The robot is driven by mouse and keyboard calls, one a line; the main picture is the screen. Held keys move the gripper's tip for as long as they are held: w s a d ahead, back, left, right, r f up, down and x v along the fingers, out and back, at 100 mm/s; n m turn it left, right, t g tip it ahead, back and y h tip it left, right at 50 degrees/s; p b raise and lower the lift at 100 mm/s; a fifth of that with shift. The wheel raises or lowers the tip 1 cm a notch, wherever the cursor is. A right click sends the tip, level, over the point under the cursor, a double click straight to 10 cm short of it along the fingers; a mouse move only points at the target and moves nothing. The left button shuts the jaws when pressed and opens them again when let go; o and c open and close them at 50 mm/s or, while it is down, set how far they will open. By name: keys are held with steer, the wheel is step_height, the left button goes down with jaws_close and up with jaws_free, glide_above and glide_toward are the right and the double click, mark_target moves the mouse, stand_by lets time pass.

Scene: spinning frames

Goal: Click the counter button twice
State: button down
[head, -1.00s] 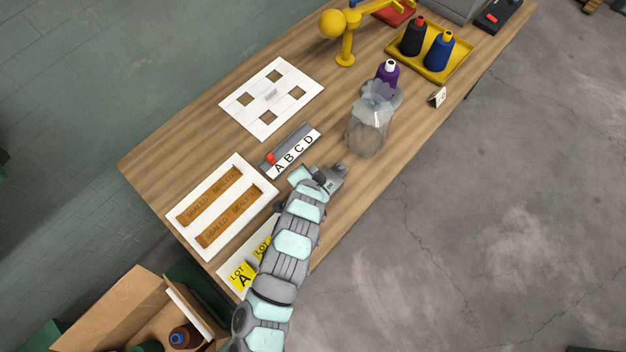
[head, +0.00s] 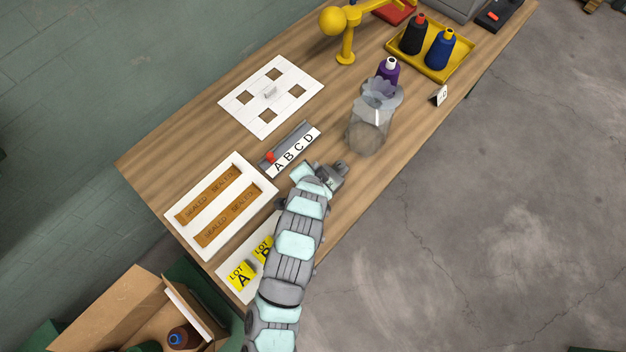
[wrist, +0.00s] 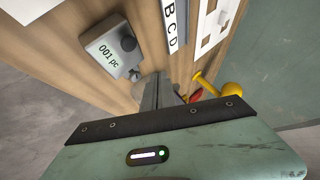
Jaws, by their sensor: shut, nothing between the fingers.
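The counter is a small grey box (wrist: 112,50) in the wrist view. In the head view the counter (head: 336,176) sits near the table's front edge, partly hidden by my arm. My gripper (wrist: 156,84) is shut and empty. Its fingers point toward the table beside the counter, apart from the button in the wrist view. The fingertips are hard to make out in the head view.
An A B C D strip (head: 292,153) with a red marker lies beyond the counter. A white tray (head: 232,172) holds pieces marked SEALED. A clear grey vessel (head: 369,132) and purple cone (head: 392,72) stand to the right. Bare wood lies right of the counter.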

steer(key=r, duration=0.1)
steer(key=r+b, duration=0.1)
steer(key=shift+w+a+r, duration=0.1)
steer(key=shift+a+r, duration=0.2)
steer(key=shift+a, duration=0.05)
steer(key=shift+f, duration=0.1)
steer(key=shift+f+b, duration=1.95)
steer(key=shift+f, duration=2.35)
steer(key=shift+f, duration=0.15)
steer(key=shift+f, duration=0.25)
